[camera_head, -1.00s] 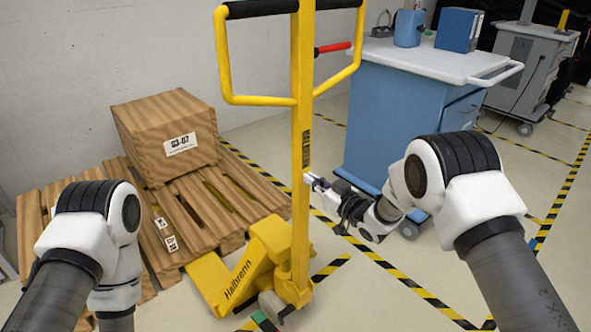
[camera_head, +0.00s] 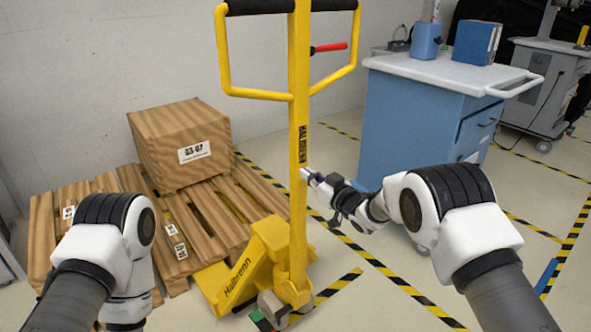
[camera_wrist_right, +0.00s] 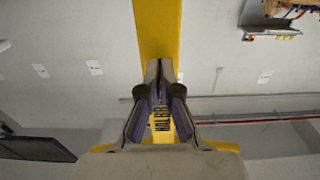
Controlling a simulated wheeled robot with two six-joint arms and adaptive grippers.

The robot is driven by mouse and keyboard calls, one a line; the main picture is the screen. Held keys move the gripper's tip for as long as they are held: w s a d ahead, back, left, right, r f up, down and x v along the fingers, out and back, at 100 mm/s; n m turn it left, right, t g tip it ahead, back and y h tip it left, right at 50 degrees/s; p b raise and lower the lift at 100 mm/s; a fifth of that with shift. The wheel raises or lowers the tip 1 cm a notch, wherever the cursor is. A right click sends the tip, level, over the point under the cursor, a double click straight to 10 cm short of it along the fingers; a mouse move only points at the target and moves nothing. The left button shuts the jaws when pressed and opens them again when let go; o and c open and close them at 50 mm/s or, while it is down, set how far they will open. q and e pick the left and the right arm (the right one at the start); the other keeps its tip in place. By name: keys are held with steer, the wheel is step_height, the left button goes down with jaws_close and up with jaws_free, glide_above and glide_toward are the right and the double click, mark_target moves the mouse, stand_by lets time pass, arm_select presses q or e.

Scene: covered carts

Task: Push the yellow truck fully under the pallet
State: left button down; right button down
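The yellow truck (camera_head: 243,278), a pallet truck marked Halbrenn, stands upright before me with its tall mast (camera_head: 299,140) and loop handle. The wooden pallet (camera_head: 40,235) is at the left, a brown box (camera_head: 180,145) on it. The truck's forks reach the pallet's near right edge; their far ends are hidden under the boards. Its body is still outside that edge. My right gripper (camera_head: 307,175) is at the mast, seemingly touching it. In the right wrist view its fingertips (camera_wrist_right: 160,68) are close together before the yellow mast, which is wider than them. My left gripper is out of view.
A blue cart (camera_head: 415,115) with a white top stands behind the mast at the right. A grey cart (camera_head: 545,85) is farther right. A wall rises behind the pallet. Floor with yellow-black tape (camera_head: 395,278) lies open at the lower right.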

mark_target(294, 166)
steer(key=shift+b+x, duration=1.5)
steer(key=shift+x, duration=1.35)
steer(key=shift+w+a, duration=0.2)
steer(key=shift+w, duration=0.05)
